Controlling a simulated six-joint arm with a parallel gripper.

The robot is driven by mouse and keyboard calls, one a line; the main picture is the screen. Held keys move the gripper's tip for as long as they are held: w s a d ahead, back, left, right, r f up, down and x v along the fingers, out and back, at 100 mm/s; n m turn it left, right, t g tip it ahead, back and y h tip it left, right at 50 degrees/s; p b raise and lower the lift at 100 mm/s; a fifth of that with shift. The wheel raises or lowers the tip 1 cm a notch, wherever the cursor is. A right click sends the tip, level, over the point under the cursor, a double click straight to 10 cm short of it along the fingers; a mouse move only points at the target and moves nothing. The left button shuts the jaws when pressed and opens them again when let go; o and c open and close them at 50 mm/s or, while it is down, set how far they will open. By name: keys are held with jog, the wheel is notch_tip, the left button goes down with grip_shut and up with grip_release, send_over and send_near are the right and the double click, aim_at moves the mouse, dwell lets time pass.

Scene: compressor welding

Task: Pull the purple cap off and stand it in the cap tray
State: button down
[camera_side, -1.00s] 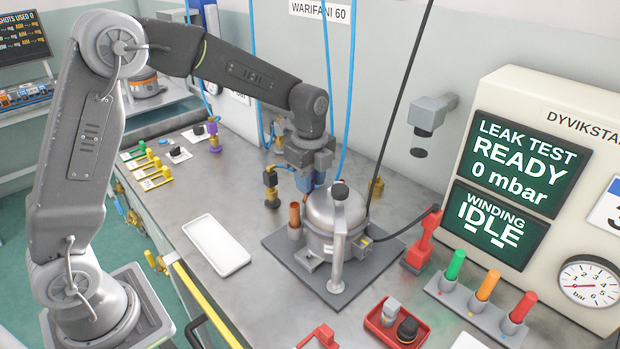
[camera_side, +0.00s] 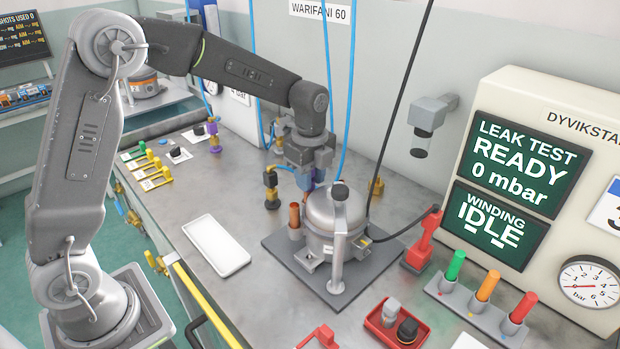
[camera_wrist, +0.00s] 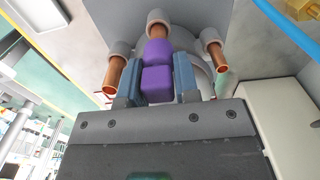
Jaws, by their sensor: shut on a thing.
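The purple cap (camera_wrist: 157,80) is between the two blue-grey fingers of my gripper (camera_wrist: 158,86) in the wrist view, and the fingers are shut on it. The cap's far end meets the middle copper stub (camera_wrist: 156,31) of the compressor; it looks still seated there. In the side view my gripper (camera_side: 308,182) is low behind the silver compressor (camera_side: 335,213), and the cap is mostly hidden. A shallow white tray (camera_side: 216,246) lies empty on the bench, left of the compressor; it may be the cap tray.
Open copper stubs stand on both sides of the cap (camera_wrist: 115,75) (camera_wrist: 221,57). A brass and black fitting (camera_side: 271,187) stands close left of my gripper. Blue hoses and a black cable hang nearby. A red tray (camera_side: 381,331) holds small parts. Bench around the white tray is clear.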

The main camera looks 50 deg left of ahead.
jog(key=shift+r, duration=2)
